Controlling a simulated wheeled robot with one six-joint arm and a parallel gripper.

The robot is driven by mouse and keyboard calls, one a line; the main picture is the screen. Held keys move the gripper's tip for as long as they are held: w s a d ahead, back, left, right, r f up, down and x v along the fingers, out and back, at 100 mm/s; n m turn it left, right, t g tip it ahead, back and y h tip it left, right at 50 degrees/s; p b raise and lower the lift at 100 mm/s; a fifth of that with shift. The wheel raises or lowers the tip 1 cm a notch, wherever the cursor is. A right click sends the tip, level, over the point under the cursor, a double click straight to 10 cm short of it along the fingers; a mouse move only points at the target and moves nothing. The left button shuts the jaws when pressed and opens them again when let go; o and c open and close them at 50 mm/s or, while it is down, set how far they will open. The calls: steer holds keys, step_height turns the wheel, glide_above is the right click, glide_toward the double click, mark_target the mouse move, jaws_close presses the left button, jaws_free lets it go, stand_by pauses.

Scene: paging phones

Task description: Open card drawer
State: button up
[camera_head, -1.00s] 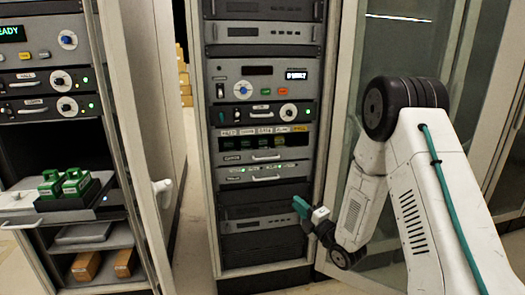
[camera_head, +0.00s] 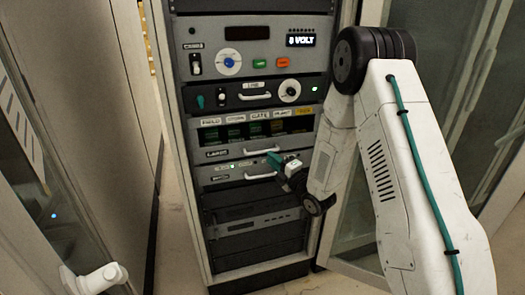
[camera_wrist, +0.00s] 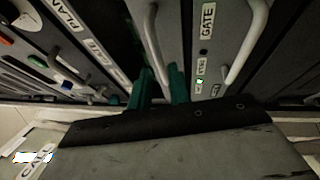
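The card drawer (camera_head: 225,150) is a grey panel in the rack, below a windowed row with a strip of white and yellow labels. It looks shut. Its pale bar handle (camera_head: 248,153) runs across its front. My gripper (camera_head: 274,160) has teal fingers and is at the right part of this handle. In the wrist view, the fingers (camera_wrist: 159,88) stand apart on either side of the end of a bar handle (camera_wrist: 152,40), which appears to be the card drawer's. I cannot tell whether they touch it.
A panel with another bar handle (camera_head: 259,176) lies just below; this handle also shows in the wrist view (camera_wrist: 246,45). Above is a panel with a knob (camera_head: 290,91). A glass door (camera_head: 350,240) stands open at right. A white door handle (camera_head: 100,278) is at lower left.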

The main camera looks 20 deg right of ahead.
mark_target(264, 152)
steer(key=x, duration=0.5)
steer(key=shift+w+a, duration=0.15)
jaws_close()
